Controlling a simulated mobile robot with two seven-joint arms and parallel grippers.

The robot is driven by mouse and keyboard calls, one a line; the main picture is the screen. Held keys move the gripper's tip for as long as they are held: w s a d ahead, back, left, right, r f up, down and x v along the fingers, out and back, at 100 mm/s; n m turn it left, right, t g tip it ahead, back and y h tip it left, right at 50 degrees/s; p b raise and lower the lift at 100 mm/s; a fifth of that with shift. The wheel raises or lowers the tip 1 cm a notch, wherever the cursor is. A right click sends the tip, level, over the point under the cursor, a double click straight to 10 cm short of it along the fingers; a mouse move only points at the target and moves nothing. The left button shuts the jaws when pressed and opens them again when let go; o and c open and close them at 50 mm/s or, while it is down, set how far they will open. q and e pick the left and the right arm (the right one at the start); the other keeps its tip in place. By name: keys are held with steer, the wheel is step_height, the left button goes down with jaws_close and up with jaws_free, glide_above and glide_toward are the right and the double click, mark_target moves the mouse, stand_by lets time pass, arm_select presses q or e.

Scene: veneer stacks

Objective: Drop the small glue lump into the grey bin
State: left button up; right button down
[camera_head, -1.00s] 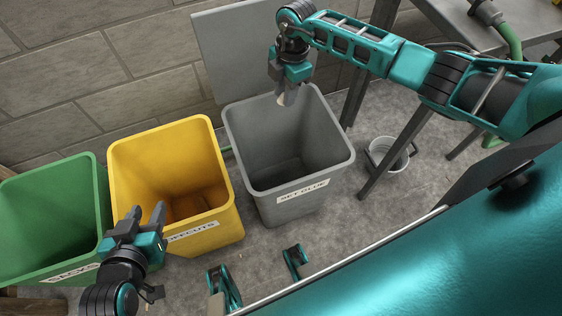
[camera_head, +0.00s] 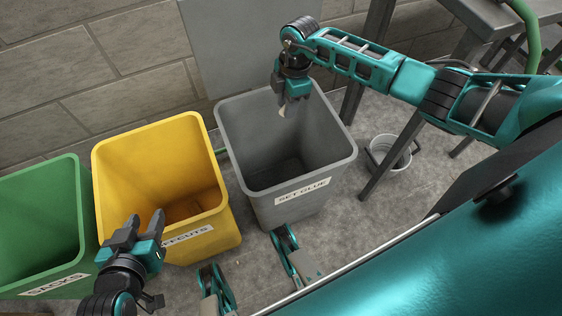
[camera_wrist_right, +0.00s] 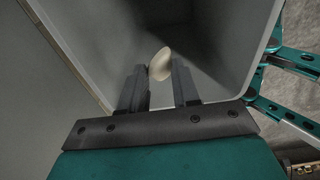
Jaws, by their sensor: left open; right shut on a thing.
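My right gripper (camera_head: 289,101) is shut on the small glue lump (camera_head: 283,111), a pale, rounded piece at its fingertips. It points down over the far part of the open grey bin (camera_head: 259,205), whose label reads "SET GLUE". In the right wrist view the lump (camera_wrist_right: 160,64) sits between the fingertips of my right gripper (camera_wrist_right: 161,72), with the grey bin's inside (camera_wrist_right: 110,40) beyond it. The part of the bin's floor that shows looks empty. My left gripper (camera_head: 146,224) is open and empty, in front of the yellow bin.
A yellow bin (camera_head: 205,238) labelled as offcuts stands left of the grey bin. A green bin (camera_head: 40,290) labelled "SACKS" is further left. A small bucket (camera_head: 390,152) stands by a table leg (camera_head: 391,158) at right. A grey panel (camera_head: 235,45) leans on the block wall behind.

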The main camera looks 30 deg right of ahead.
steer(key=c, duration=0.8)
jaws_free()
steer(key=shift+o, duration=0.2)
steer(key=shift+r, duration=0.1)
step_height(320, 180, up, 13)
steer(key=d+p, duration=0.1)
steer(key=p, duration=0.3)
steer(key=shift+d, duration=0.25)
